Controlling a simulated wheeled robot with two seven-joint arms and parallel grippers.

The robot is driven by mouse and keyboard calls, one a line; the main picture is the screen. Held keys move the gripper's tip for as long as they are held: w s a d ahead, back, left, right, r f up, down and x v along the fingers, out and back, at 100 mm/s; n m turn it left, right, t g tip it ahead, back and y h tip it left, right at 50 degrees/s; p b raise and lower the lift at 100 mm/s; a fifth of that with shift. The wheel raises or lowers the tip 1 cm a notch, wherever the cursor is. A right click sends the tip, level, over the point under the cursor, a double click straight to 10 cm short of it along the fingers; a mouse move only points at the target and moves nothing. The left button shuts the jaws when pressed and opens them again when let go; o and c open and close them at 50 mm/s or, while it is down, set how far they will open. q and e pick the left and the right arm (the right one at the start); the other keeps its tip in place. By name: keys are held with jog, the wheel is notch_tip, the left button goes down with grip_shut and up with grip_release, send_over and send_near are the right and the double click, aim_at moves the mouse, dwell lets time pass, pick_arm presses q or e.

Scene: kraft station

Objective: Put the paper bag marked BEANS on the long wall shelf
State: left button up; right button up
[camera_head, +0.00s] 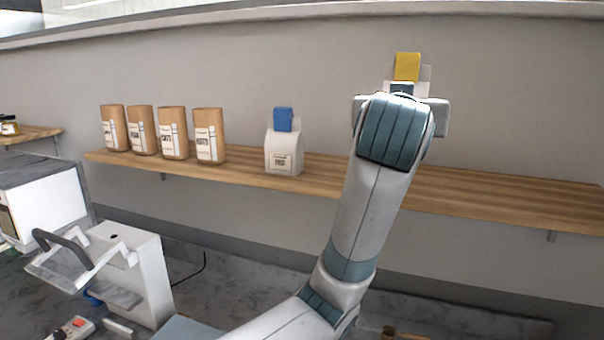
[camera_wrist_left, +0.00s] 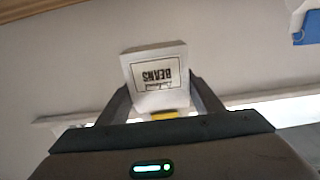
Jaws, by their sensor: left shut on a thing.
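The white paper bag marked BEANS (camera_wrist_left: 155,78) is between the fingers of my left gripper (camera_wrist_left: 160,100), which is shut on it. Its label reads upside down in the left wrist view. In the head view only the bag's yellow top (camera_head: 407,66) and a sliver of white show above my wrist, which hides the rest. The long wooden wall shelf (camera_head: 460,192) runs along the wall. The gripper and bag appear above its right half. In the left wrist view wood (camera_wrist_left: 35,8) shows at the top left, apart from the bag. My right gripper is not in view.
Several brown bags (camera_head: 173,133) stand at the shelf's left. A white bag with a blue top (camera_head: 284,148) stands right of them. The shelf right of my arm is clear. A white machine (camera_head: 135,270) stands on the counter at lower left.

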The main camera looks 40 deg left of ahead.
pick_arm(q)
jog(key=shift+a, duration=0.1)
jog(key=shift+w+a+f, duration=0.15)
jog(key=shift+a, duration=0.05)
jog(key=a+f+p, duration=0.1)
jog(key=a+f, duration=0.1)
jog(key=a, duration=0.1)
jog(key=a+f+p, duration=0.2)
jog(key=a, duration=0.2)
jog(key=a+f+p, duration=0.2)
jog(key=a, duration=0.2)
jog(key=shift+w+a+f, duration=0.1)
jog(key=shift+w+f, duration=0.25)
jog(key=shift+f+p, duration=1.05)
jog(key=shift+f, duration=0.95)
